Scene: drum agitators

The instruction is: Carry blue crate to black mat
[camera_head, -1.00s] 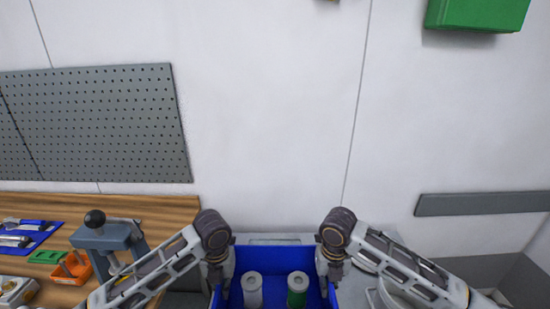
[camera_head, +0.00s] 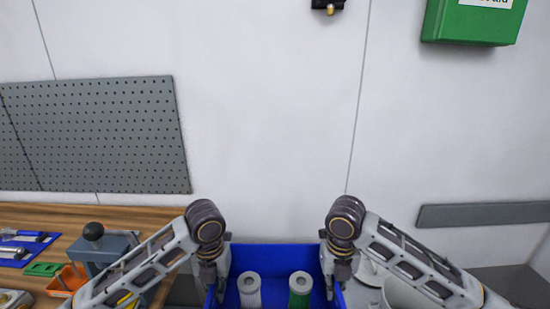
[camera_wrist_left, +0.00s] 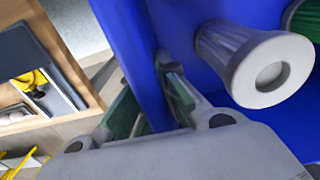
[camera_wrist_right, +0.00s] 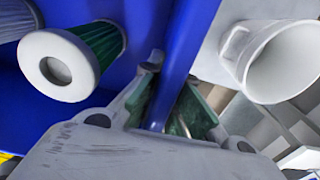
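The blue crate (camera_head: 275,258) is at the bottom middle of the head view, between my two grippers, its lower part cut off by the frame. A grey-white roller (camera_head: 249,290) and a green one with a pale top (camera_head: 299,288) stand inside it. My left gripper (camera_head: 216,283) is shut on the crate's left wall; the left wrist view shows its green-padded fingers (camera_wrist_left: 158,105) on both sides of that wall. My right gripper (camera_head: 338,280) is shut on the right wall, with its fingers (camera_wrist_right: 165,105) on both sides in the right wrist view. No black mat is clearly seen.
A wooden bench (camera_head: 60,218) at the left holds a grey press with a black knob (camera_head: 93,231), an orange bin (camera_head: 70,277) and tools. A white mug-like container (camera_wrist_right: 275,60) stands close right of the crate. A wall with pegboard (camera_head: 95,135) is behind.

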